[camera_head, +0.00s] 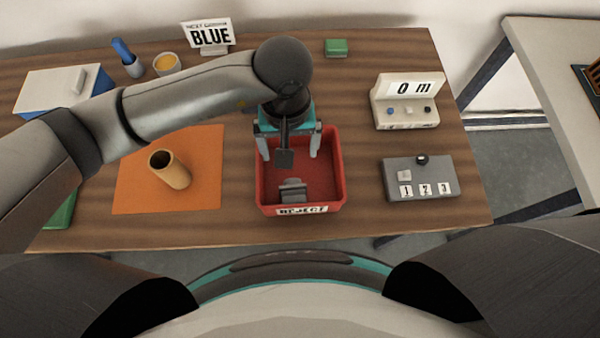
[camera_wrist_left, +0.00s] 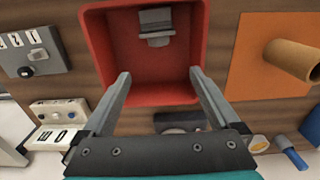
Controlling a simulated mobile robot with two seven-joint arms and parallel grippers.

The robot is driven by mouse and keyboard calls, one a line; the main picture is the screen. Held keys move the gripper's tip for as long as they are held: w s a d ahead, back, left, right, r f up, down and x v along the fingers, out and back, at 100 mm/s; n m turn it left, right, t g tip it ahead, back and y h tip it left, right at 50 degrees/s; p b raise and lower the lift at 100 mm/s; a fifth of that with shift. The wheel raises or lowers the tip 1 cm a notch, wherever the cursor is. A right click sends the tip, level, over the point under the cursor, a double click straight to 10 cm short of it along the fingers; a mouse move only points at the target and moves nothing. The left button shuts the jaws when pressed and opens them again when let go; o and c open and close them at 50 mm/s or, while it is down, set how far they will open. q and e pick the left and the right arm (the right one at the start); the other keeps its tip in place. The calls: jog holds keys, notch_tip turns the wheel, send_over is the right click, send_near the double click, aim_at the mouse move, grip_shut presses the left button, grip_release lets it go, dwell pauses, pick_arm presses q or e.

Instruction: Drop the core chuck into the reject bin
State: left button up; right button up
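The core chuck (camera_head: 292,190) is a small grey stepped piece lying inside the red reject bin (camera_head: 335,165), near the front wall with the REJECT label. In the left wrist view the chuck (camera_wrist_left: 156,28) rests in the far part of the bin (camera_wrist_left: 100,45), apart from the fingers. My left gripper (camera_head: 290,152) is above the back part of the bin. Its fingers are wide apart and empty, as the left wrist view shows (camera_wrist_left: 160,80). My right gripper is not in view.
A brown cardboard tube (camera_head: 170,170) stands on an orange mat (camera_head: 205,195) left of the bin. A grey block with 1 2 3 labels (camera_head: 440,190) and a white counter box (camera_head: 405,95) are at right. A BLUE sign (camera_head: 210,36), a cup (camera_head: 167,64) and a green block (camera_head: 336,47) stand at the back.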

pick_arm(q)
notch_tip(320, 180, up, 15)
jog(key=shift+r+b, duration=0.15)
jog(key=shift+b, duration=0.3)
dwell(0.3)
jog(key=shift+s, duration=0.1)
dwell(0.3)
